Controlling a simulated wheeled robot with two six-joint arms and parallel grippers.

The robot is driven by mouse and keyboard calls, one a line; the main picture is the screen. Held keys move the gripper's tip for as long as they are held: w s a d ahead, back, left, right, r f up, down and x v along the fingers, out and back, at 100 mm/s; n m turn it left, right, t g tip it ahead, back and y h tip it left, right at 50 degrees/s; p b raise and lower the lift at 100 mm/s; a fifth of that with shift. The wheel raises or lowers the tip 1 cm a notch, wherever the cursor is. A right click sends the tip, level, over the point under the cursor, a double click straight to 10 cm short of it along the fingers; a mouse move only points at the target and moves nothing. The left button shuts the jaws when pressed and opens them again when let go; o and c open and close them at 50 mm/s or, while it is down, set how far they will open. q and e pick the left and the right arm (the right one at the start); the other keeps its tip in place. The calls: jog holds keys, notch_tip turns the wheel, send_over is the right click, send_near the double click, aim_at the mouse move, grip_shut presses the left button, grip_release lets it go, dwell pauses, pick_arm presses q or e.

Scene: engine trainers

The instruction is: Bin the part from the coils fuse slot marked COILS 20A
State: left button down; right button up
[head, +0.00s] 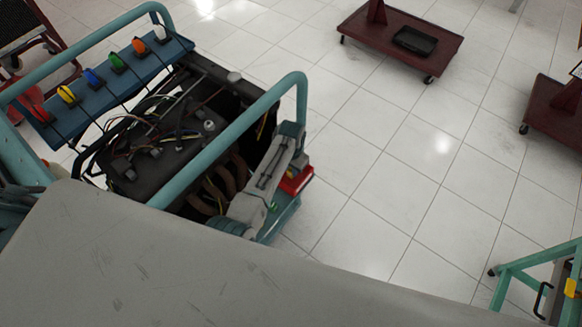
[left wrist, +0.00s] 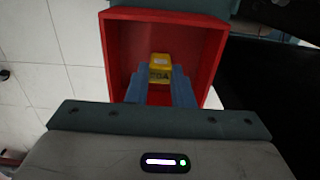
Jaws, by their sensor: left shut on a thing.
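A yellow fuse (left wrist: 160,68) with a dark marking ending in A, the rest hard to read, shows in the left wrist view. My left gripper (left wrist: 160,88) is shut on it, with a blue finger on each side. The fuse and fingertips are over the opening of a red square bin (left wrist: 216,62); how deep they reach is unclear. In the head view the red bin (head: 303,181) is at the right end of the engine trainer (head: 300,90), partly behind my left arm and gripper (head: 290,172). The coils fuse slot cannot be made out. My right gripper is not seen.
The trainer has a teal tube frame, an open dark bay with wires, and a blue panel (head: 75,115) with several coloured pieces. Dark red wheeled stands (head: 370,38) are at the back. A teal frame (head: 510,275) is at lower right. Tiled floor between is clear.

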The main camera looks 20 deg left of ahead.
pick_arm(q)
jog(key=shift+f, duration=0.3)
jog(key=shift+s+f, duration=0.1)
dwell(0.5)
jog(key=c, duration=1.2)
grip_release()
jog(key=shift+f, duration=0.1)
jog(key=shift+r+p, duration=0.55)
jog(key=shift+r, duration=0.15)
jog(key=shift+r+p, duration=2.95)
jog(key=shift+p, duration=0.35)
jog(key=shift+f, duration=0.1)
